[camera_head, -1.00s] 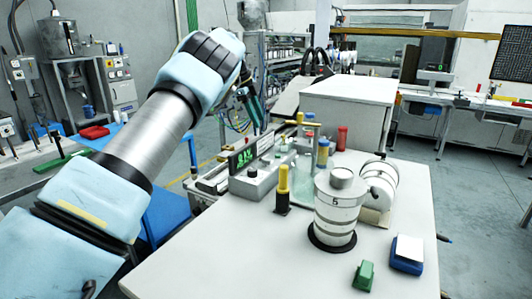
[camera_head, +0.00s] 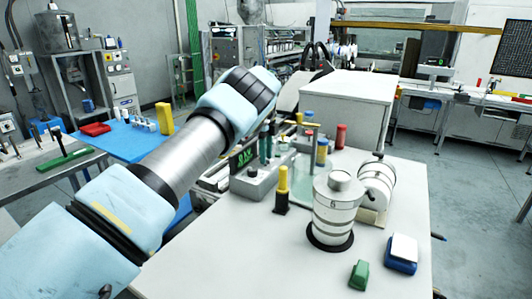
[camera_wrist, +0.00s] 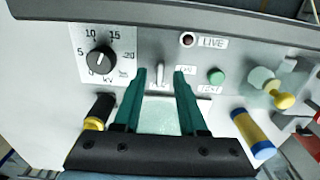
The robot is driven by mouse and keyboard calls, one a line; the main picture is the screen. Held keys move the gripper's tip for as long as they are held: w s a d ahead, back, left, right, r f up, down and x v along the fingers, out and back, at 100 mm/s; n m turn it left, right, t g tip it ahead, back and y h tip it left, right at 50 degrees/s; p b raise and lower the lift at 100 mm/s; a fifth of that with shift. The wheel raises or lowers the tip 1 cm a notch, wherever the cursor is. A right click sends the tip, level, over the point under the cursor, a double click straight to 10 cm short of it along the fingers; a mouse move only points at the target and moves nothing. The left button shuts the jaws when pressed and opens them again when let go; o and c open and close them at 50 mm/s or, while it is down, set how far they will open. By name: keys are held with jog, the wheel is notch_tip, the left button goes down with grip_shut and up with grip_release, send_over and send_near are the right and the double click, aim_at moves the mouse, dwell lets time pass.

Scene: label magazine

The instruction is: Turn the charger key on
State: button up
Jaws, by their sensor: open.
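The charger is a grey box (camera_head: 253,188) with a green display, on the white table. In the wrist view its panel (camera_wrist: 140,45) has a small pale upright key (camera_wrist: 160,76) beside a label that seems to read ON. My gripper (camera_wrist: 160,82) is open, its two teal fingers pointing at the panel, one tip on each side of the key. I cannot tell whether the fingers touch it. In the head view my gripper (camera_head: 266,150) is over the box and hides part of its top.
The panel also has a black kV dial (camera_wrist: 101,59), a LIVE lamp (camera_wrist: 187,40) and a green button (camera_wrist: 215,76). A yellow-and-black handle (camera_head: 283,186) stands close in front of the box. A white drum (camera_head: 334,215) and a green block (camera_head: 359,275) are to the right.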

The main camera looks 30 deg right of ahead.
jog(key=shift+f, duration=0.35)
jog(key=shift+c, duration=0.3)
grip_shut()
